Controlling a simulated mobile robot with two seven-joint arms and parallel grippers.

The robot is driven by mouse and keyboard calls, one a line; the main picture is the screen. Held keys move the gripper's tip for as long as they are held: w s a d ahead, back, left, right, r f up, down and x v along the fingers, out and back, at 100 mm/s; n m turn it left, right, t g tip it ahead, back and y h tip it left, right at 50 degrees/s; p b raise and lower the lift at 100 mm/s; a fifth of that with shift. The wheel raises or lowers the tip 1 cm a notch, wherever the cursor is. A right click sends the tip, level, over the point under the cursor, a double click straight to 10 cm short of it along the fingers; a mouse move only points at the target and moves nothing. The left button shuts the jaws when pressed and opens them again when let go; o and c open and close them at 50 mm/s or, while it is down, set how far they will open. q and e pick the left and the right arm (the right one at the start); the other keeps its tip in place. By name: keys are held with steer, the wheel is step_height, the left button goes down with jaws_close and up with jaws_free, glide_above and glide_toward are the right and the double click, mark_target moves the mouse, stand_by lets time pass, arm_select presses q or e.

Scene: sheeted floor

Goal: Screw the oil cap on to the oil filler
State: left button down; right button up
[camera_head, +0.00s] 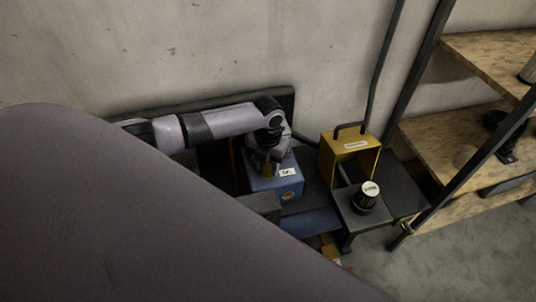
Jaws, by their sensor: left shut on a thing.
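My left gripper (268,168) points down at the top of a blue box (282,187) with a white label, near the box's left part. It is shut on a small yellowish piece, which looks like the oil cap. The fingers hide most of this piece, and I cannot tell whether it touches the box or sits on the oil filler. The filler opening itself is hidden under the gripper. The blue box has a round orange mark on its front. My right gripper is not in view.
A yellow case (351,152) with a black handle stands right of the blue box. A dark ribbed, labelled cylinder (365,200) stands on a dark surface in front of it. A wooden shelf rack (455,140) with dark posts is at right. A concrete wall is behind.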

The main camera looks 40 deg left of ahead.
arm_select(q)
steer(key=c, duration=0.6)
jaws_free()
steer(key=shift+c, duration=0.9)
